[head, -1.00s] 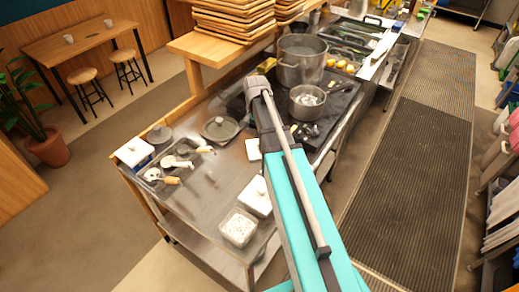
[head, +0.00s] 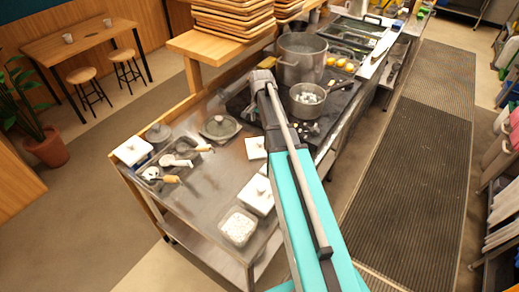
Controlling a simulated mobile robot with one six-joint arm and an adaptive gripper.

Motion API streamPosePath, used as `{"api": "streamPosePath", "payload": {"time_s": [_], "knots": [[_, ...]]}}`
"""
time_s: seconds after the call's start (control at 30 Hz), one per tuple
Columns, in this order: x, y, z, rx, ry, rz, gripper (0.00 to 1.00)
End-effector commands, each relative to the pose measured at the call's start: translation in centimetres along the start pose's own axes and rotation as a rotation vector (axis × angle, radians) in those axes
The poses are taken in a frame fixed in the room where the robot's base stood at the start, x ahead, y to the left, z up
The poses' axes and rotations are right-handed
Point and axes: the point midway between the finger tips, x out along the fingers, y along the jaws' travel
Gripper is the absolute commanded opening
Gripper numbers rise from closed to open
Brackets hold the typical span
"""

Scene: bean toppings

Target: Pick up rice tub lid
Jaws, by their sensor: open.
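White square tubs with knobbed lids stand on the steel counter (head: 215,182). One lidded tub (head: 257,196) is left of my arm, and another (head: 132,151) is at the counter's left corner. A smaller white square lid-like piece (head: 256,148) lies farther back, beside my arm. An open clear tub (head: 239,228) of white, rice-like contents stands at the front edge. I cannot tell which lid belongs to the rice tub. My teal arm crosses the middle of the view, and my gripper is hidden.
A small pot (head: 307,99) and a large pot (head: 302,58) stand at the back right. Stacked wooden trays (head: 232,20) are on a shelf. Bare steel lies between the utensils and the lidded tub.

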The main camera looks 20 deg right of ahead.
Motion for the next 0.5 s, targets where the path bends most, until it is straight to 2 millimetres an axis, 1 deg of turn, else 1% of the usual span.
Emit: {"api": "streamPosePath", "payload": {"time_s": [0.03,0.5], "knots": [[0.8,0.0,0.0,0.0,0.0,0.0,0.87],[4.3,-0.1,0.0,-0.001,0.0,0.0,0.87]]}}
